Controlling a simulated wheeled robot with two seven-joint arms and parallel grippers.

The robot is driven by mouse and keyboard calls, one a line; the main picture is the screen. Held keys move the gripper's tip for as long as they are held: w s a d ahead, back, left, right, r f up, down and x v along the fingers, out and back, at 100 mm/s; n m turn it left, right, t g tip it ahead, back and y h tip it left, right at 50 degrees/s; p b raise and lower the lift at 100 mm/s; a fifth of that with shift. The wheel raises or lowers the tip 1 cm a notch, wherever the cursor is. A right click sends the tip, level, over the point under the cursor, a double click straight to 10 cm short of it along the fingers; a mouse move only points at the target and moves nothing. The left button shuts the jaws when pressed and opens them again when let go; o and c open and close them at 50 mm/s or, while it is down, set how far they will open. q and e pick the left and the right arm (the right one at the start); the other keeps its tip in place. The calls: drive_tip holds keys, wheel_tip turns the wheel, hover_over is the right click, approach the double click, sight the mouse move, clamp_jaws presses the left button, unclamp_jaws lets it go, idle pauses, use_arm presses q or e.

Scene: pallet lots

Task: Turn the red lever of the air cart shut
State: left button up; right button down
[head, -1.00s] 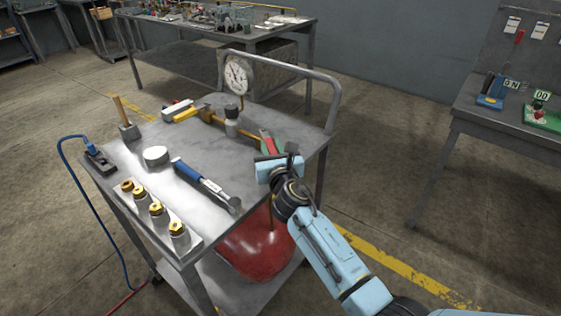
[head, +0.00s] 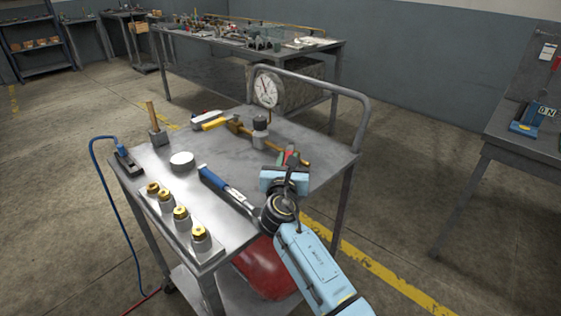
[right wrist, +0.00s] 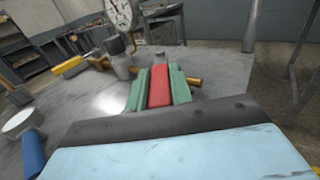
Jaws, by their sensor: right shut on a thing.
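The red lever (right wrist: 160,87) stands between the green-faced fingers of my right gripper (right wrist: 159,88), which is shut on it. In the head view the lever (head: 291,157) shows only as a small red patch at the fingertips of my right gripper (head: 290,159); the gripper hides part of it. The brass pipe (head: 240,129) runs along the cart top (head: 213,157) and past the lever, with its end showing to the right (right wrist: 195,81). The lever's exact angle to the pipe is hard to tell. My left gripper is not in view.
A red tank (head: 265,267) sits below.

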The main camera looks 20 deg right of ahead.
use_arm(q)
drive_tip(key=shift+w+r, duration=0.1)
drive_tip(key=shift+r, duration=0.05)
use_arm(e)
drive_tip(key=shift+d+f, duration=0.1)
drive_tip(key=shift+d, duration=0.05)
drive_tip(key=c, duration=1.2)
unclamp_jaws()
drive_tip(key=shift+w, duration=0.1)
drive_tip(key=shift+c, duration=0.2)
drive_tip(key=shift+s+a, duration=0.25)
drive_tip(key=shift+s, duration=0.05)
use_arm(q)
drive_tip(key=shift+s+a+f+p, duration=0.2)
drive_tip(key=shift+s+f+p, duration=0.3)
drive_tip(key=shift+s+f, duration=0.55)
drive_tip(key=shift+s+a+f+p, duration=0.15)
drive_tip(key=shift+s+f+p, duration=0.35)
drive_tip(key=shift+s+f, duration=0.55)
use_arm(e)
drive_tip(key=shift+v, duration=3.45)
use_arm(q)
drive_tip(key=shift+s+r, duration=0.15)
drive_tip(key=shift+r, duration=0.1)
